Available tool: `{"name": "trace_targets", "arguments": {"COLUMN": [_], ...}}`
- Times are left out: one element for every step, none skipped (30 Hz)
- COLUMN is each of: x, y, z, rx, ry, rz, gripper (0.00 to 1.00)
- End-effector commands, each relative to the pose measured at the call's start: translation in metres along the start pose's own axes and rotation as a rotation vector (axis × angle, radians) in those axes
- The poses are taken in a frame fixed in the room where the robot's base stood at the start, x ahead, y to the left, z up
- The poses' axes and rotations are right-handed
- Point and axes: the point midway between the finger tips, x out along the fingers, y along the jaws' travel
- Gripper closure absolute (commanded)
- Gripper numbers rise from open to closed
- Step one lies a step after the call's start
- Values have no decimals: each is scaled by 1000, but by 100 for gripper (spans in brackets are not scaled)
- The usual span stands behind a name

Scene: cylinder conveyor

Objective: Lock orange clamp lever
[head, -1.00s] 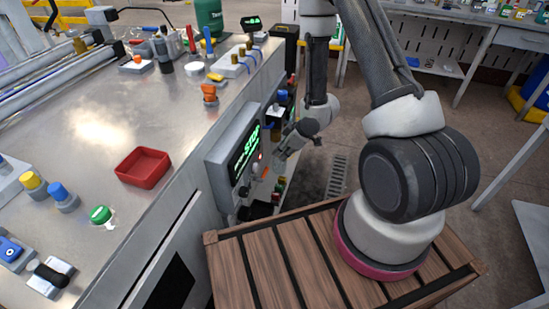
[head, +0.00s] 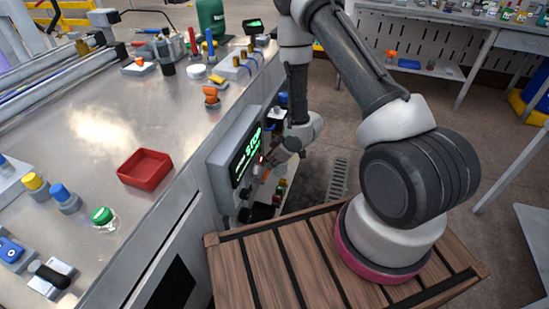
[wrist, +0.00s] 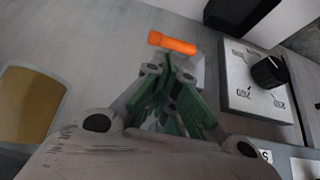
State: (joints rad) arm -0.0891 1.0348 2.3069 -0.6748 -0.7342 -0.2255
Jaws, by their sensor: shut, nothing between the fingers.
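In the wrist view an orange clamp lever (wrist: 172,42) lies crosswise on a grey mount, just beyond my fingertips. My gripper (wrist: 172,72) is shut and empty, its tips close below the lever; I cannot tell whether they touch it. In the head view my gripper (head: 268,160) is beside the front side of the bench, next to the green-lit display. A small orange spot shows near it, partly hidden by the gripper. Another orange lever-like piece (head: 211,95) stands on the bench top near its edge; I cannot tell if it is the same type of clamp.
A plate with a black knob (wrist: 268,72) is right of my fingers in the wrist view. The display box (head: 234,146) sticks out from the bench side. A red tray (head: 145,167) and several coloured buttons are on the bench top. A wooden slatted platform (head: 285,262) is below.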

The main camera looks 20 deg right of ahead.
Motion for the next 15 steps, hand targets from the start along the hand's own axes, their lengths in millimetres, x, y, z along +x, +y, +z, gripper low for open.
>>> {"name": "trace_targets", "arguments": {"x": [7,10,14,17,19,21,22,22,23,23,23,23,23,23,23], "y": [0,0,0,0,0,0,0,0,0,0,0,0,0,0,0], "z": [0,0,0,0,0,0,0,0,0,0,0,0,0,0,0], "rx": [-1,-1,-1,-1,-1,0,0,0,0,0,0,0,0,0,0], "ry": [0,0,-1,-1,0,0,0,0,0,0,0,0,0,0,0], "rz": [-1,-1,-2,-2,-1,-1,0,0,0,0,0,0,0,0,0], "gripper": [100,100,100,100,100,100,100,100,100,100,100,100,100,100,100]}}
